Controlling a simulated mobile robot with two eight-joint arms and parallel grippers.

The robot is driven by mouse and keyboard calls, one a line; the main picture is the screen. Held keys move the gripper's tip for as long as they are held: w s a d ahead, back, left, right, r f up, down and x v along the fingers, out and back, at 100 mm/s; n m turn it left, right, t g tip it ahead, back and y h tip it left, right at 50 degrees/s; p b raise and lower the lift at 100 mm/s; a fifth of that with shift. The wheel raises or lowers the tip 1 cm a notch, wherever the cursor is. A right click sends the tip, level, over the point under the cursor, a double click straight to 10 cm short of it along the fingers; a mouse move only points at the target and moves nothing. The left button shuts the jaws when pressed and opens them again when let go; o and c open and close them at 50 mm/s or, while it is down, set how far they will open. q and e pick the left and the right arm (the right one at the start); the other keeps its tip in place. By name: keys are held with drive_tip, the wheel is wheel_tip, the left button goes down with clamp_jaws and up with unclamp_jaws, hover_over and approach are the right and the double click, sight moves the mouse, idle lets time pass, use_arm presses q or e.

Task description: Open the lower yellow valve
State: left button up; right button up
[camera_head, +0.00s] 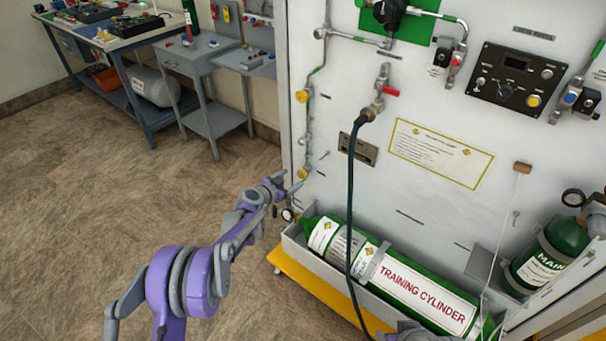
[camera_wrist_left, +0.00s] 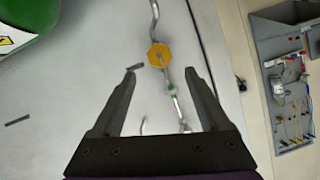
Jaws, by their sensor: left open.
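The lower yellow valve (camera_head: 303,173) is a small yellow knob on a thin pipe at the left edge of the white panel. In the left wrist view it is a yellow hexagonal knob (camera_wrist_left: 159,55), just beyond the fingertips and roughly centred between them. My left gripper (camera_head: 291,186) is close to this valve, at its lower left in the head view. Its two fingers (camera_wrist_left: 160,72) are open and spread, with nothing between them. An upper yellow valve (camera_head: 301,96) sits higher on the same pipe.
A green training cylinder (camera_head: 430,293) lies in a tray below the valve, with a dark hose (camera_head: 350,210) hanging before it. Workbenches (camera_head: 125,40) stand behind at left; the floor at left is clear.

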sight(300, 173)
use_arm(q)
drive_tip(key=x, duration=0.9)
clamp_jaws()
drive_tip(key=shift+a+n+g+h+b, duration=0.1)
drive_tip(key=shift+n+g+h+b, duration=0.5)
drive_tip(key=shift+n, duration=0.5)
drive_tip(key=shift+n+h, duration=0.3)
unclamp_jaws()
drive_tip(key=shift+r, duration=0.1)
